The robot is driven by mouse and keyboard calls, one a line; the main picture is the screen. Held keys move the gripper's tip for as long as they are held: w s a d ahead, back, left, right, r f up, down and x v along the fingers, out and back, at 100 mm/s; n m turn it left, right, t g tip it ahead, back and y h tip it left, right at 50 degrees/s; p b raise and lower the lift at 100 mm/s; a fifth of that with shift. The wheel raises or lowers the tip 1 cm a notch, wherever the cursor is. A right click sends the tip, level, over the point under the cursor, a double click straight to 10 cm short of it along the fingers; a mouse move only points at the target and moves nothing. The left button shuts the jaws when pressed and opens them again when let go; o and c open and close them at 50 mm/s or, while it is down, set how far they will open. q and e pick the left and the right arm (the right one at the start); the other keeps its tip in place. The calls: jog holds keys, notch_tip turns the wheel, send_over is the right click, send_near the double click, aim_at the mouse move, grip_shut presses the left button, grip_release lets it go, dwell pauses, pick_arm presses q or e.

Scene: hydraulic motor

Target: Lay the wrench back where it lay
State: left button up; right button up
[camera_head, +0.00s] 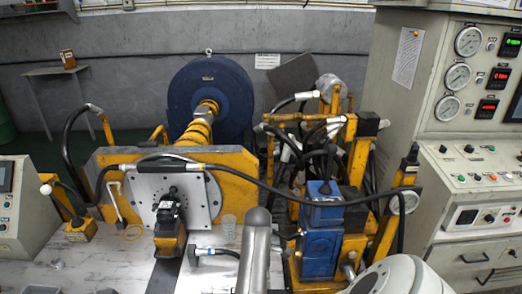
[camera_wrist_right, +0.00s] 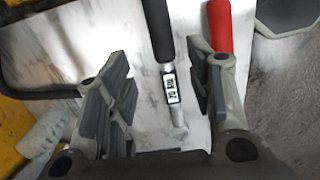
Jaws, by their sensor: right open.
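A wrench (camera_wrist_right: 171,85) with a black grip, a silver shaft and a small display lies on the white marbled tabletop (camera_wrist_right: 80,40). It shows in the right wrist view. My right gripper (camera_wrist_right: 160,95) is open, with one finger on each side of the wrench's shaft. The right finger is nearer to the shaft than the left; I cannot make out any contact. Part of the wrench's lower end is close to the gripper body. In the head view I cannot make out the wrench or my right gripper. My left gripper is not in view.
A red-handled tool (camera_wrist_right: 219,25) lies beside the wrench, partly hidden by my right finger. A yellow frame (camera_head: 235,182) with hoses, a blue motor (camera_head: 215,90) and a blue block (camera_head: 320,245) crowd the bench. A control cabinet (camera_head: 470,160) stands at the right.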

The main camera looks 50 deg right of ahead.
jog(key=shift+w+r, duration=0.1)
jog(key=shift+r, duration=1.8)
